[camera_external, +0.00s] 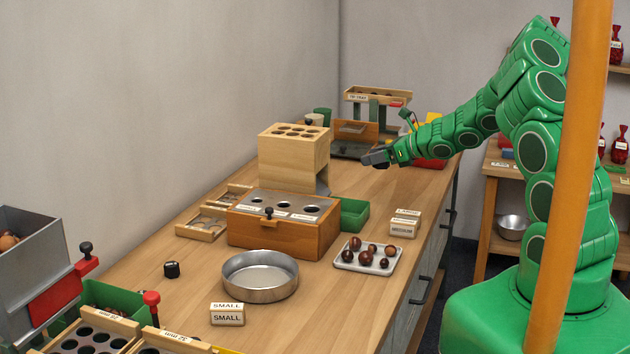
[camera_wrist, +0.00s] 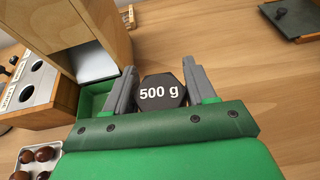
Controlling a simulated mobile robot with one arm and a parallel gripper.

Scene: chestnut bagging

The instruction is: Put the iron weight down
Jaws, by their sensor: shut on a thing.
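The iron weight (camera_wrist: 162,93) is a dark hexagonal block marked "500 g" in the wrist view. It sits between the two grey fingers of my gripper (camera_wrist: 159,68), which is shut on it. In the external view my gripper (camera_external: 376,157) is over the far part of the table, just right of the tall wooden box. There the weight is hard to make out against the dark fingers. The gap between the weight and the table top cannot be told.
The tall wooden box (camera_external: 293,160) stands close on the left, with a green bin (camera_external: 353,214) below. A green-and-wood stand (camera_external: 378,98) is behind. A chestnut tray (camera_external: 378,270), label blocks (camera_external: 404,223) and a metal pan (camera_external: 260,291) are nearer. Bare table (camera_wrist: 235,70) lies right of the weight.

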